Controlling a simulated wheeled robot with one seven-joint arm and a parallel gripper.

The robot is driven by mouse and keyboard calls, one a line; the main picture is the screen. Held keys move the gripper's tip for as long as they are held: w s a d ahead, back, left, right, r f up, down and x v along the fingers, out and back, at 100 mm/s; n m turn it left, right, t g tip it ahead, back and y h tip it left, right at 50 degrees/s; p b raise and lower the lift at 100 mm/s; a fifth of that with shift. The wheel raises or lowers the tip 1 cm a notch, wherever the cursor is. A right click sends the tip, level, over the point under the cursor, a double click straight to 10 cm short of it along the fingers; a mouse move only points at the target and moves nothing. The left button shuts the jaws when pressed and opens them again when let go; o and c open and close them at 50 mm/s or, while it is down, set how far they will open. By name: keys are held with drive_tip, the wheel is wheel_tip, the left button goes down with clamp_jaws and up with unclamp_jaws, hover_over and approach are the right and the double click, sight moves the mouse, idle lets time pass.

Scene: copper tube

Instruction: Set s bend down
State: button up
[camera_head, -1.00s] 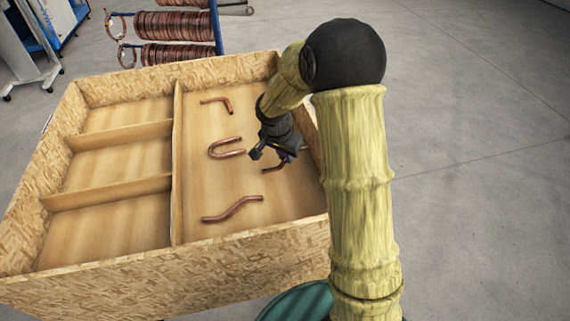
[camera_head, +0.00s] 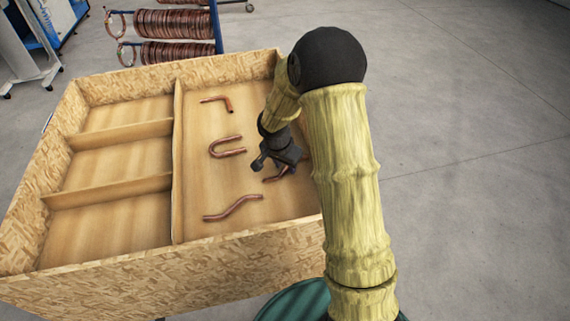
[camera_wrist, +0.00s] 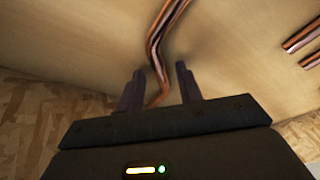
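A copper tube with bends, like an s bend (camera_head: 271,179), lies on the floor of the wooden box's large right section, partly hidden by my gripper (camera_head: 272,163). In the wrist view this tube (camera_wrist: 155,52) runs down between the two fingers. My gripper (camera_wrist: 160,88) is open, with a gap on each side of the tube. The tube appears to rest on the wood. Another s-shaped copper tube (camera_head: 233,208) lies apart, nearer the box's front wall.
A U-shaped tube (camera_head: 226,148) and an elbow tube (camera_head: 219,101) lie in the same section. A divider (camera_head: 177,190) separates it from several empty compartments on the left. The box's wall (camera_head: 200,262) surrounds everything. Copper coils (camera_head: 178,38) hang behind.

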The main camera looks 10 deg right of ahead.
drive_tip(key=b+v, duration=0.2)
drive_tip(key=v, duration=1)
drive_tip(key=shift+r, duration=0.1)
idle(0.4)
drive_tip(key=s+d+f+n+y, duration=0.1)
drive_tip(key=s+n, duration=0.3)
drive_tip(key=s, duration=0.5)
drive_tip(key=s+f+n+y, duration=0.1)
drive_tip(key=s+f+n, duration=0.1)
drive_tip(key=s+n, duration=0.3)
drive_tip(key=s, duration=0.4)
drive_tip(key=shift+s+d+f, duration=0.25)
drive_tip(key=shift+d+f, duration=0.1)
drive_tip(key=shift+d, duration=0.05)
